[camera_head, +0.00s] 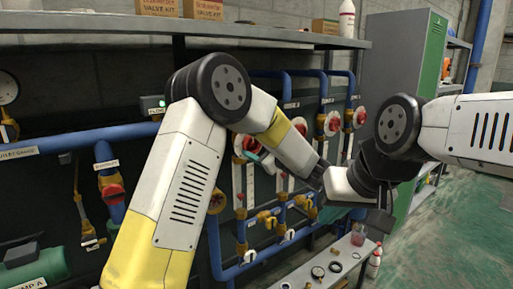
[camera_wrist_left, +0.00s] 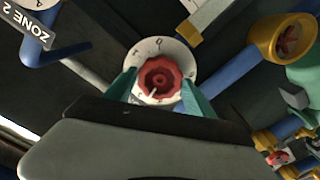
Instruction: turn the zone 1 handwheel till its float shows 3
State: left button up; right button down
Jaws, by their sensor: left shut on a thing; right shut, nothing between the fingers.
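A red handwheel (camera_wrist_left: 158,78) on a white numbered dial (camera_wrist_left: 184,52) fills the middle of the left wrist view. My left gripper (camera_wrist_left: 159,88) has its teal fingers on both sides of this wheel, shut on it. In the head view the same wheel (camera_head: 247,143) is the leftmost of the row, partly hidden by my left arm and the teal fingers. Its own zone label is hidden; a ZONE 2 plate (camera_wrist_left: 35,32) shows on the neighbouring pipe. White float gauges (camera_head: 237,183) hang below the wheels; the float reading is too small to read. My right gripper (camera_head: 380,222) is shut and empty, pointing down.
Other red handwheels (camera_head: 332,124) sit to the right on blue pipes. Yellow valves (camera_head: 266,218) are below. A low bench (camera_head: 325,268) with small parts stands at lower right. A shelf (camera_head: 250,36) with boxes runs above. Green floor (camera_head: 455,225) is open at right.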

pick_arm(q)
jog(key=shift+n, duration=0.4)
jog(key=n, duration=0.3)
jog(key=shift+n, duration=0.3)
jog(key=shift+n, duration=0.9)
jog(key=o, duration=1.1)
jog(key=shift+r+n, duration=0.1)
jog(key=shift+n, duration=0.3)
jog(key=o, duration=0.4)
jog(key=shift+c, duration=0.2)
jog(key=shift+s+d, duration=0.1)
